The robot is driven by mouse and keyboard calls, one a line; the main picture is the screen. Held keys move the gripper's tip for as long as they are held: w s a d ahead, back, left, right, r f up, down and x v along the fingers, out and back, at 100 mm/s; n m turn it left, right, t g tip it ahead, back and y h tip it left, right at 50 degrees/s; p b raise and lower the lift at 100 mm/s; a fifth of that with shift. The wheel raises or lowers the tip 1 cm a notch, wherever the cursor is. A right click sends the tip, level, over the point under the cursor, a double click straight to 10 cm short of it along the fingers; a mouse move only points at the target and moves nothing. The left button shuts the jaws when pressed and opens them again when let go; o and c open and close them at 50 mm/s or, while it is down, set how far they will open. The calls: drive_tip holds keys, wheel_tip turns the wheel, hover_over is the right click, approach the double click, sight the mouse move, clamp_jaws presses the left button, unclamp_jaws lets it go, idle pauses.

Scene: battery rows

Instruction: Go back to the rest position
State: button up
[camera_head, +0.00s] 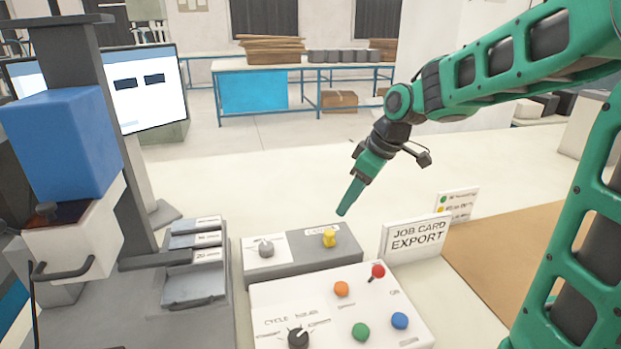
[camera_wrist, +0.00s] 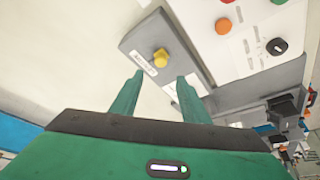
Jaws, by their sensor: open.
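My green gripper (camera_head: 346,209) hangs in the air above and behind the grey switch box, pointing down and slightly left. In the wrist view my gripper (camera_wrist: 158,82) shows two separate green fingers with nothing between them. Beyond the fingertips is the yellow knob (camera_wrist: 160,58) on the grey switch box (camera_wrist: 178,45). In the head view the yellow knob (camera_head: 329,238) stands on the right part of that box (camera_head: 303,270), apart from the gripper.
A white panel (camera_head: 325,300) carries coloured buttons and a black dial. A job card sign (camera_head: 413,235) stands right of the box. At left are a machine with a blue block (camera_head: 62,140), a monitor (camera_head: 150,90) and stacked trays (camera_head: 195,262). Air around the gripper is clear.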

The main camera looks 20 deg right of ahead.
drive_tip(key=s+d+f+m+g+h, duration=0.1)
drive_tip(key=s+d+m, duration=0.4)
drive_tip(key=s, duration=0.4)
drive_tip(key=s+d+f+m+g+h, duration=0.1)
drive_tip(key=s+d+m, duration=0.3)
drive_tip(key=s, duration=0.6)
drive_tip(key=s+d+f+m+g+h, duration=0.1)
drive_tip(key=s+d+m, duration=0.4)
drive_tip(key=s, duration=0.5)
drive_tip(key=shift+s+d+f+m, duration=0.25)
drive_tip(key=shift+d+f+m, duration=0.1)
drive_tip(key=shift+f+m, duration=0.4)
drive_tip(key=shift+w+f, duration=0.3)
drive_tip(key=shift+w, duration=0.35)
